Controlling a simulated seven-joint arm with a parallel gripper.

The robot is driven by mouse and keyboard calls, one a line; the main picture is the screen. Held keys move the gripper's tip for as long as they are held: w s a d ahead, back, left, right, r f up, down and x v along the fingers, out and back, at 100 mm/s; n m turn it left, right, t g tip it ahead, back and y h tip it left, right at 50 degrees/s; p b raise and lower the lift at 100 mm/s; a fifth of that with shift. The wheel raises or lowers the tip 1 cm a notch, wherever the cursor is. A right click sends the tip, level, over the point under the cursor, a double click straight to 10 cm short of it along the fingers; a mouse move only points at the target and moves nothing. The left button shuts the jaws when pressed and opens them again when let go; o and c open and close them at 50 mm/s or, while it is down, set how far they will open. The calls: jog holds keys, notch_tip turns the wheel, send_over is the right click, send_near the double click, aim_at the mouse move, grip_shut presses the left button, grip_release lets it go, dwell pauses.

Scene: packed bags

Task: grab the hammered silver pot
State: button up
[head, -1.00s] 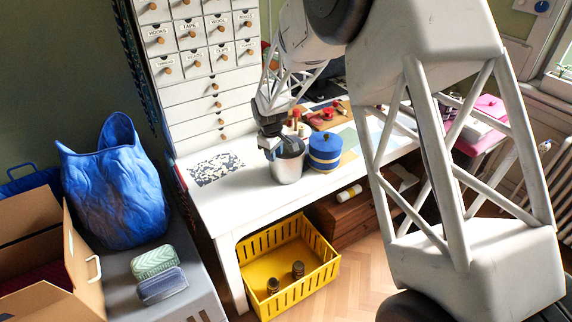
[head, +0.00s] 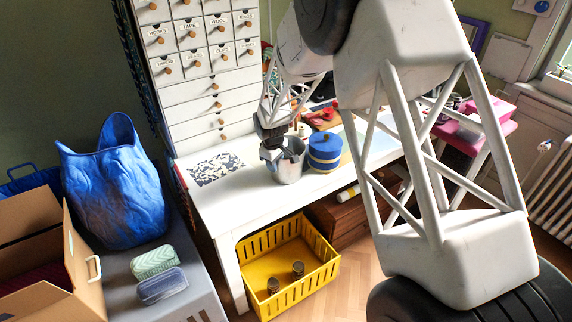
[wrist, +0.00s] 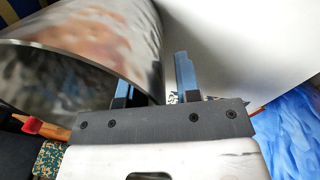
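The hammered silver pot (head: 291,168) stands upright on the white table, beside a blue lidded pot (head: 325,153). My gripper (head: 273,155) is at its left rim, pointing down. In the wrist view the pot (wrist: 105,35) fills the upper left, its rim running down toward my gripper (wrist: 155,88). The fingers are apart. The left finger dips inside the rim and the right finger is outside, so the wall lies between them. A gap shows between the wall and the right finger. The left fingertip is hidden by the pot.
A speckled sheet (head: 215,168) lies left of the pot on the white table (head: 240,202). Drawers (head: 210,105) stand behind. Red items (head: 322,118) lie behind the blue pot. A yellow crate (head: 262,268) is on the floor below. A blue bag (head: 115,190) stands at left.

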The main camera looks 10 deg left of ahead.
grip_shut()
jog(key=shift+r, duration=0.25)
jog(key=shift+r, duration=0.55)
notch_tip(320, 180, up, 2)
jog(key=shift+r, duration=0.1)
jog(key=s+d, duration=0.3)
jog(key=s, duration=0.4)
jog(key=s+d+r, duration=0.1)
jog(key=s+d, duration=0.3)
jog(key=s, duration=0.3)
jog(key=shift+d+r, duration=0.15)
jog(key=shift+d, duration=0.1)
